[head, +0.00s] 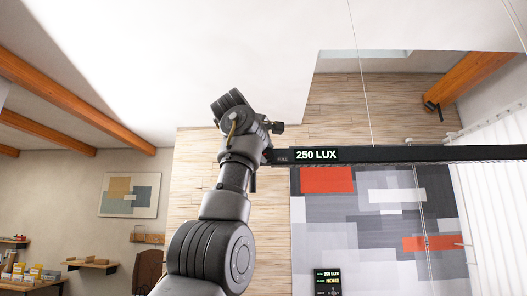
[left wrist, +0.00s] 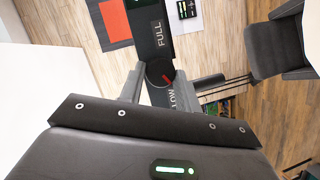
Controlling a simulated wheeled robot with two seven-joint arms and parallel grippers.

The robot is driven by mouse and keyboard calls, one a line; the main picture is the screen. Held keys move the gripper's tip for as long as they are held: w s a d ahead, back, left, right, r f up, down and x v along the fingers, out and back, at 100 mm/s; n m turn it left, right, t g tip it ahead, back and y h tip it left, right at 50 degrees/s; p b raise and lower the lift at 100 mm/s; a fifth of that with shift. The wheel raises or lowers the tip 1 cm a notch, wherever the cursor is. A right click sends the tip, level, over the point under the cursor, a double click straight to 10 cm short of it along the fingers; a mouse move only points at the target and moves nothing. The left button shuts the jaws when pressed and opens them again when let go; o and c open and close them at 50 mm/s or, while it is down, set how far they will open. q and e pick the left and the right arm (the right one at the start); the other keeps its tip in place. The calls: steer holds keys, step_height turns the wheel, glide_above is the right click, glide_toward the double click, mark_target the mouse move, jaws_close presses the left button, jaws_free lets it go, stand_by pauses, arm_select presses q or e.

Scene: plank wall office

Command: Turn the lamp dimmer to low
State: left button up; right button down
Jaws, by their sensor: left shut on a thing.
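The lamp is a long black bar (head: 400,153) hanging on thin wires, with a lit "250 LUX" display and a FULL label near its left end. In the left wrist view, the round dark dimmer knob (left wrist: 158,72) sits between the FULL label (left wrist: 160,35) and the LOW label (left wrist: 176,101). A red mark on the knob points to the lower right, on the LOW side. My left gripper (left wrist: 160,75) is shut on the knob, one finger on each side. In the head view, my left gripper (head: 264,152) is at the bar's left end; the knob is hidden there. My right gripper is not in view.
A grey, white and red panel (head: 375,235) is behind the bar, with a small black sign (head: 327,282) low in front. A dark chair (left wrist: 274,50) stands on the wood floor. Shelves (head: 92,263) and a picture (head: 130,195) are at the left. Open air surrounds my arm.

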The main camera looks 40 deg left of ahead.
arm_select(q)
steer(key=o, duration=1)
steer(key=shift+s+d+b, duration=0.15)
steer(key=shift+s+b, duration=0.25)
steer(key=shift+s, duration=0.05)
steer(key=b+v, duration=0.3)
steer(key=v, duration=0.7)
steer(key=shift+w, duration=0.1)
